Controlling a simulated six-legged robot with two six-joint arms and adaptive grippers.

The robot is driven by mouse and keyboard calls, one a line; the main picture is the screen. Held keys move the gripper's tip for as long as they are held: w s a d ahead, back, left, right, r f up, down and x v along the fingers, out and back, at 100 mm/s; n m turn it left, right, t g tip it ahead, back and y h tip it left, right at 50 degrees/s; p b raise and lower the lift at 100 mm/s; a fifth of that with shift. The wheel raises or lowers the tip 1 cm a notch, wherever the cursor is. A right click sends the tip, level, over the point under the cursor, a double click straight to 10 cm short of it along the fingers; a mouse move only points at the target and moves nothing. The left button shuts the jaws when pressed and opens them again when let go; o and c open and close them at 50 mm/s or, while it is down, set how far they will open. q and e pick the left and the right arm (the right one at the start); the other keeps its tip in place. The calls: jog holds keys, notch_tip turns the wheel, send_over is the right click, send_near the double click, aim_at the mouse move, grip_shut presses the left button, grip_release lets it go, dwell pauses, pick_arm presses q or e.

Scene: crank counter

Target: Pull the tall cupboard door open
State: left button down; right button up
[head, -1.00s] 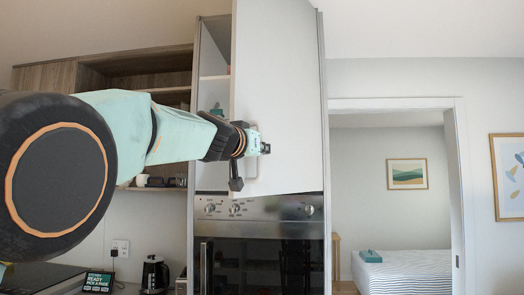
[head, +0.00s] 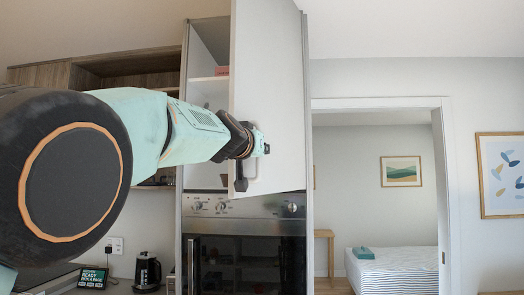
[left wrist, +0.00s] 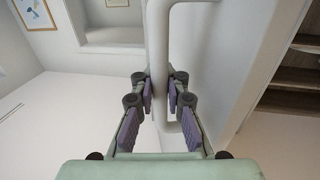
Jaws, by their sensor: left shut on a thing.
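The tall cupboard door (head: 270,90) is white and stands partly open above the oven, its free edge swung out toward me. Shelves (head: 208,88) show in the gap at its left. My left gripper (head: 257,145) is at the door's lower left part. In the left wrist view, the pale bar handle (left wrist: 158,50) runs between the fingers of my left gripper (left wrist: 160,100), which is shut on it. The fingertips are partly hidden in the head view. My right gripper is not in view.
A built-in oven (head: 245,250) sits below the cupboard. A black kettle (head: 148,271) and a small sign (head: 93,278) stand on the counter at left. A doorway (head: 375,200) at right opens to a room with a striped bed (head: 395,270).

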pick_arm(q)
jog(key=shift+w+a+f, duration=0.15)
jog(key=shift+a+f, duration=0.05)
jog(key=shift+f, duration=0.05)
jog(key=c, duration=1.8)
grip_release()
jog(key=o, duration=0.4)
jog(key=shift+s+a+r, duration=0.25)
jog(key=shift+s+r, duration=0.15)
jog(key=shift+s, duration=0.2)
jog(key=shift+o, duration=0.2)
jog(key=shift+w+d+f, duration=0.15)
jog(key=shift+w+d, duration=0.1)
jog(key=shift+w, duration=0.2)
